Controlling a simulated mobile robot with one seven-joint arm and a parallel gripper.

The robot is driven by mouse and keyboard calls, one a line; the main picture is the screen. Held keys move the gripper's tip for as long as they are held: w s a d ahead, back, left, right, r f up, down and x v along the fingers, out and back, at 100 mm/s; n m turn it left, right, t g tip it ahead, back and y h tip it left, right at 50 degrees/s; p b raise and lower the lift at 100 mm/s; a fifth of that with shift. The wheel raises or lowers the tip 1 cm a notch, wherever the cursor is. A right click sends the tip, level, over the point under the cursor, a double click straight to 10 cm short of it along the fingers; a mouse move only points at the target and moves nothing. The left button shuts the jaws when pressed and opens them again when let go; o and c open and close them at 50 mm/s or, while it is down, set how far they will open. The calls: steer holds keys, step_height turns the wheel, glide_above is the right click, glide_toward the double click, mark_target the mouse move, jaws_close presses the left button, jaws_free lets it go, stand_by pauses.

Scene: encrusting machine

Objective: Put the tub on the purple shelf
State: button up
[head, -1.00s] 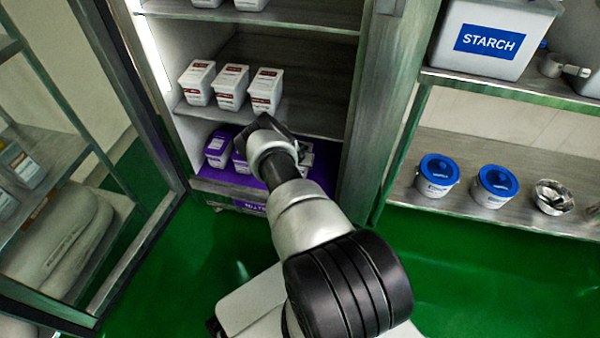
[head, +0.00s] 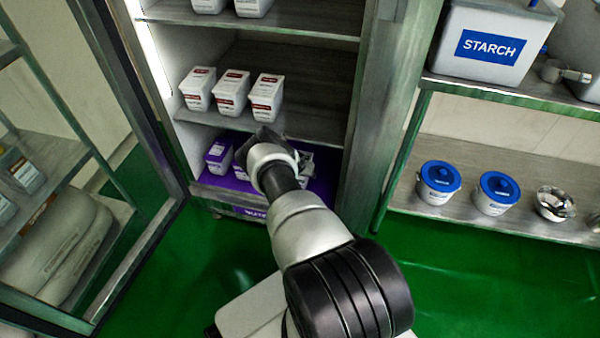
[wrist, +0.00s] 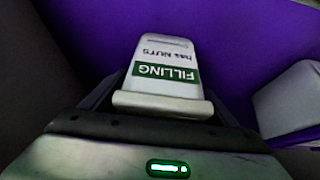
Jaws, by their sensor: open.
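A white tub with a green "FILLING has NUTS" label (wrist: 165,72) is in the wrist view, between the jaws of my gripper (wrist: 162,100). The jaws are open to either side of it; I cannot tell whether they touch it. The purple shelf (wrist: 250,45) lies beneath and behind the tub, which looks to be at the shelf surface. In the head view, my gripper (head: 268,138) is inside the cabinet at the purple shelf (head: 318,190), and the wrist hides most of the tub.
Tubs with purple lids (head: 219,153) stand on the purple shelf left of my wrist; a white tub (wrist: 290,98) is close on the right in the wrist view. Red-labelled tubs (head: 232,92) stand on the shelf just above. The cabinet side wall (head: 372,110) is right, the open door (head: 125,110) left.

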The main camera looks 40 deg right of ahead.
steer(key=shift+r, duration=0.4)
steer(key=p+v, duration=1)
steer(key=p, duration=0.1)
steer(key=shift+s+a+r, duration=0.1)
steer(key=shift+r, duration=0.2)
steer(key=shift+s+a+r, duration=0.15)
steer(key=shift+a+r, duration=0.1)
steer(key=shift+r, duration=0.1)
steer(key=shift+a, duration=0.1)
